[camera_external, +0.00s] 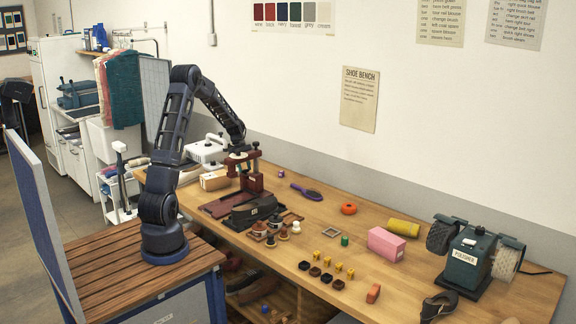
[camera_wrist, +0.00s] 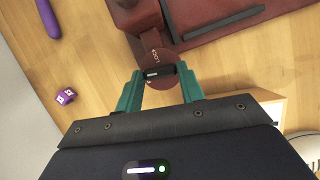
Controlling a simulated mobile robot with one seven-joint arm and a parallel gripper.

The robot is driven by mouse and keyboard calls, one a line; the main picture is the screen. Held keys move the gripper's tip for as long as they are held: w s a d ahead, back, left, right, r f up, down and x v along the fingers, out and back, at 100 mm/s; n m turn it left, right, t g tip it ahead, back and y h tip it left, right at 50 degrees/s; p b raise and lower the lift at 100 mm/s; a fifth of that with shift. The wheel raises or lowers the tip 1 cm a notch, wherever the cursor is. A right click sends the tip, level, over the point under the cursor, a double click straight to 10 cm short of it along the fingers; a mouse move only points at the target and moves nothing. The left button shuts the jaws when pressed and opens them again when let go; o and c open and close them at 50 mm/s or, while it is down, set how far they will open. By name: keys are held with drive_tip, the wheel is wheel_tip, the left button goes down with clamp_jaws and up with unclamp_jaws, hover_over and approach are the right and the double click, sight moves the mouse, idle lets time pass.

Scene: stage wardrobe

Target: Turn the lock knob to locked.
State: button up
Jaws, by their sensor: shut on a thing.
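In the wrist view, the lock knob (camera_wrist: 159,72) is a short black bar across a round dark-red dial (camera_wrist: 152,55) with partly readable white lettering like "LOCK". My gripper (camera_wrist: 160,76) has its two teal fingers shut on the ends of the bar, one on each side. The dial sits on a dark-red device (camera_wrist: 200,42). In the external view, that red device (camera_external: 247,180) stands on the bench by the wall, and my gripper (camera_external: 240,152) is at its upper part. The knob is too small or hidden to tell there.
A purple brush (camera_external: 306,192) and a small purple die-like cube (camera_wrist: 66,97) lie near the device. A cardboard-coloured box (camera_external: 214,180) and a white-handled machine (camera_external: 207,150) stand close on the left. Small parts, a pink block (camera_external: 386,244) and a polisher (camera_external: 470,258) are to the right.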

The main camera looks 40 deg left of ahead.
drive_tip(key=m, duration=0.2)
drive_tip(key=m+g, duration=0.1)
drive_tip(key=m, duration=0.1)
drive_tip(key=shift+w+d+m+g+y, duration=0.2)
drive_tip(key=shift+m+g+y, duration=0.1)
drive_tip(key=shift+y, duration=0.1)
drive_tip(key=m+g+y, duration=0.1)
drive_tip(key=m, duration=0.2)
drive_tip(key=shift+w+m, duration=0.1)
drive_tip(key=shift+m, duration=0.2)
drive_tip(key=m, duration=0.1)
drive_tip(key=m+y, duration=0.1)
drive_tip(key=m, duration=0.1)
drive_tip(key=shift+d+m+g, duration=0.2)
drive_tip(key=shift+m+g, duration=0.1)
drive_tip(key=shift+g, duration=0.1)
drive_tip(key=shift+w+d+m+y, duration=0.1)
drive_tip(key=shift+m+y, duration=0.7)
drive_tip(key=shift+m, duration=1)
drive_tip(key=o, duration=1)
